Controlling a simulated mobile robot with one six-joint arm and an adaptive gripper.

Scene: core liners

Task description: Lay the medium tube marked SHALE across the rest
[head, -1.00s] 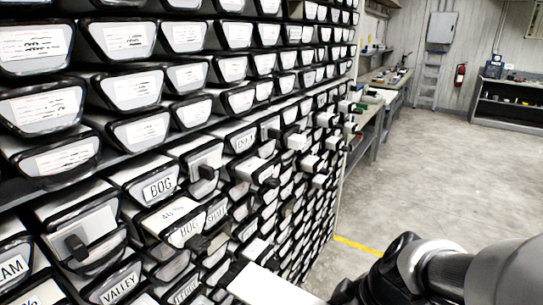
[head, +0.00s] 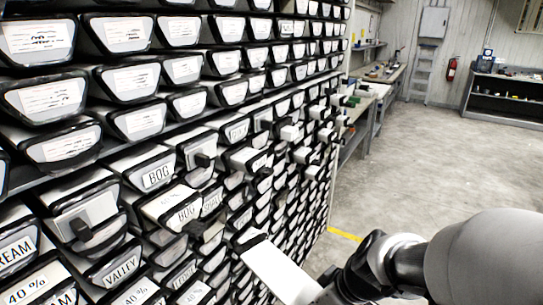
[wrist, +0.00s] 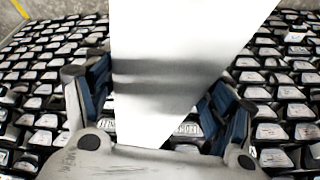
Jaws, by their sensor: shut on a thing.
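A long white tube (head: 272,268) with a dark end slants out from the rack front at the lower middle of the head view. My gripper is shut on this tube, which fills the middle of the wrist view (wrist: 180,50). The blue-padded fingers of my gripper (wrist: 160,105) lie on either side of it. In the head view my wrist hides the tube's near end. I cannot read a mark on the held tube. A label that seems to read SHALE (head: 211,203) shows in the rack beside a projecting BOG box. I cannot make out the rest.
A tall rack of labelled trough ends (head: 140,120) fills the left, with several boxes and dark handles jutting out. Workbenches (head: 378,88) stand behind it. Open concrete floor (head: 430,150) lies to the right, with a yellow line (head: 345,235) near the rack's foot.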

